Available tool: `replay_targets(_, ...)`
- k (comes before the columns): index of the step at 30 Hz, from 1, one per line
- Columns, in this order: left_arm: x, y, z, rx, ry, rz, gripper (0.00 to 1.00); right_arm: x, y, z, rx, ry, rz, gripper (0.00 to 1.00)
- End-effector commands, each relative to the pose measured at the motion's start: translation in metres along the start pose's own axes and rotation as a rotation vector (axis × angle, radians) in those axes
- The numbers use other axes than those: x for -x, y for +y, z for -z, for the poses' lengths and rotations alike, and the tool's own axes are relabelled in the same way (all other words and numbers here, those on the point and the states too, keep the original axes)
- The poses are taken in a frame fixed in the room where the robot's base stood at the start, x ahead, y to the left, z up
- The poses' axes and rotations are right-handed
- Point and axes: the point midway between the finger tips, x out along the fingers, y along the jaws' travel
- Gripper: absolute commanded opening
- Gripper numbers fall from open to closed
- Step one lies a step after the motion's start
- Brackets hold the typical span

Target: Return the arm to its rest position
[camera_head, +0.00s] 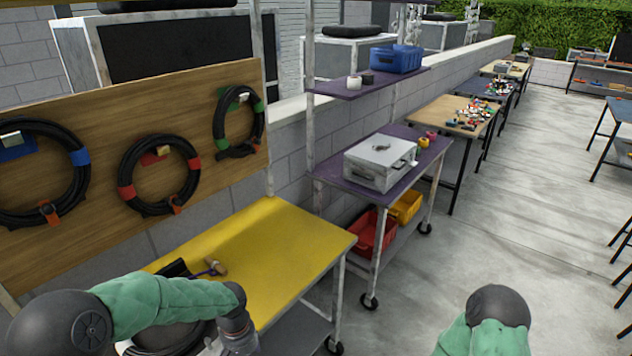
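My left arm (165,303), in a green sleeve, reaches in from the lower left over the near end of the yellow-topped cart (265,245). Its dark far end (237,332) bends down to the bottom edge, and no gripper fingers show. My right arm (487,325) shows only as a dark rounded joint and some green sleeve at the bottom right. Its gripper is out of the picture. A black cable coil (165,341) lies partly hidden under my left arm. I cannot tell whether anything is held.
A hammer-like tool (212,268) lies on the yellow top. Cable coils (160,174) hang on a wooden board (190,95) behind. A purple-shelved cart (330,170) carries a metal box (380,161). Tables (455,112) line the wall. The concrete floor (530,200) at right is open.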

Motion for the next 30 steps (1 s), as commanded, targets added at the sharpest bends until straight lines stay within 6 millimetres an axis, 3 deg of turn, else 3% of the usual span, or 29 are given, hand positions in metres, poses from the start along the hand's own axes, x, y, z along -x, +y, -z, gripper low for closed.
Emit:
replay_targets(1, -0.021, 0.006, -0.008, -0.009, -0.017, -0.032, 0.83, 0.000, 0.000, 0.000, 0.000, 0.000, 0.000, 0.67)
replay_targets(9, -0.130, 0.045, -0.062, -0.021, -0.029, -0.241, 0.83, 0.000, 0.000, 0.000, 0.000, 0.000, 0.000, 0.67)
replay_targets(15, -0.187, 0.055, -0.111, 0.028, 0.007, -0.315, 0.83, 0.000, 0.000, 0.000, 0.000, 0.000, 0.000, 0.67)
replay_targets(22, -0.215, 0.051, -0.146, 0.068, 0.048, -0.312, 0.83, 0.000, 0.000, 0.000, 0.000, 0.000, 0.000, 0.67)
replay_targets(30, -0.219, 0.049, -0.152, 0.074, 0.058, -0.307, 0.83, 0.000, 0.000, 0.000, 0.000, 0.000, 0.000, 0.67)
